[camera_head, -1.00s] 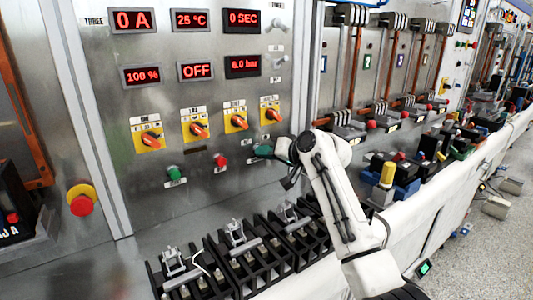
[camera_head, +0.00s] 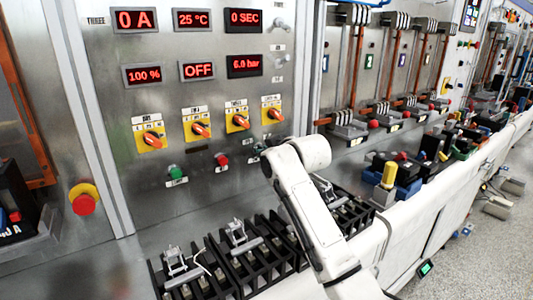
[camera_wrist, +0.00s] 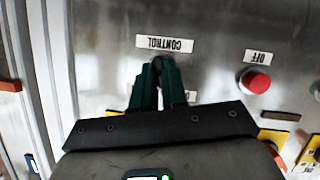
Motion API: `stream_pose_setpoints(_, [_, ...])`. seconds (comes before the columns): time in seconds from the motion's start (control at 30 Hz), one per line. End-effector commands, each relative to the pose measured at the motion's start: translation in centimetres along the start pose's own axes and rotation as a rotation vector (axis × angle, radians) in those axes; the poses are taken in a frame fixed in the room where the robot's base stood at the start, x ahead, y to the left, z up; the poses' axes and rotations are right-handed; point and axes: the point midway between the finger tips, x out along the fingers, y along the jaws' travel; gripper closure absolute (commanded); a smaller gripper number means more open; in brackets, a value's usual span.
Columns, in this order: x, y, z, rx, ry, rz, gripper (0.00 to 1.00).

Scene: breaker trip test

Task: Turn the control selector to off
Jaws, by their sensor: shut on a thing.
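The control selector is a small dark knob (camera_wrist: 158,67) on the steel panel, beside a white CONTROL label (camera_wrist: 165,43) that reads upside down in the wrist view. My gripper (camera_wrist: 160,78) has its two dark green fingers on either side of the knob, shut on it. The fingers hide most of the knob, so its pointing direction cannot be told.
A red OFF button (camera_wrist: 256,82) sits beside the selector, also in the head view (camera_head: 221,160). A green button (camera_head: 174,172) and several orange selectors on yellow plates (camera_head: 238,122) are nearby. Black breaker fixtures (camera_head: 240,250) stand on the bench below.

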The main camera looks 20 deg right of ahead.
Motion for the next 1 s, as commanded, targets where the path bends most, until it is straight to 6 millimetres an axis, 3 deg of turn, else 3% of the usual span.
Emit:
stream_pose_setpoints(0.5, [0.07,-0.27,0.21,-0.308,-0.002,0.128,1.0])
stream_pose_setpoints(1.0, [0.07,-0.33,0.2,-0.364,-0.002,0.15,1.0])
